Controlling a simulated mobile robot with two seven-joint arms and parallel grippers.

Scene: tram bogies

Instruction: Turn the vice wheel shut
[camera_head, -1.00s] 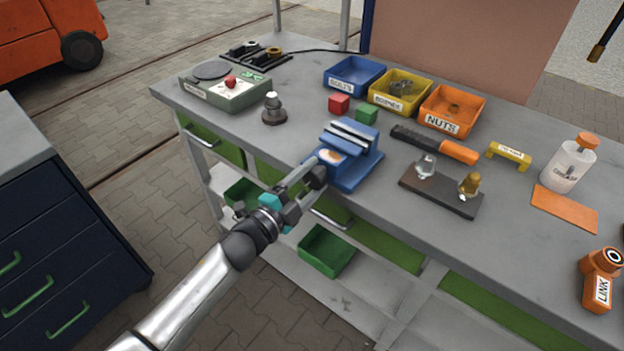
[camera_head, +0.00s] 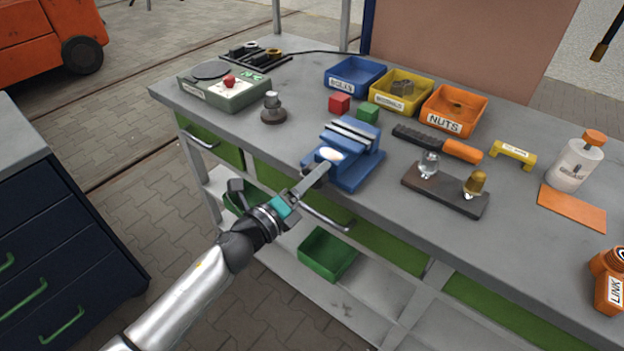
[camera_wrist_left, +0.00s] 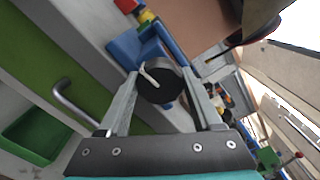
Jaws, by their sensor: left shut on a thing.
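The blue vice (camera_head: 358,171) stands at the front edge of the grey workbench. Its round black wheel (camera_wrist_left: 156,91), with a pale bar on its face, faces my left wrist camera. My left gripper (camera_head: 320,172) reaches in from the left at the vice's front. In the left wrist view, the two grey fingers of the gripper (camera_wrist_left: 159,76) lie on either side of the wheel's rim, shut on it. In the head view the fingers line up and hide most of the wheel. My right gripper is in neither view.
On the bench (camera_head: 228,133) a red cube (camera_head: 339,103) and a green cube (camera_head: 368,112) sit behind the vice. A lamp board (camera_head: 445,194) lies to its right. A bench handle (camera_head: 325,216) is just below my gripper.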

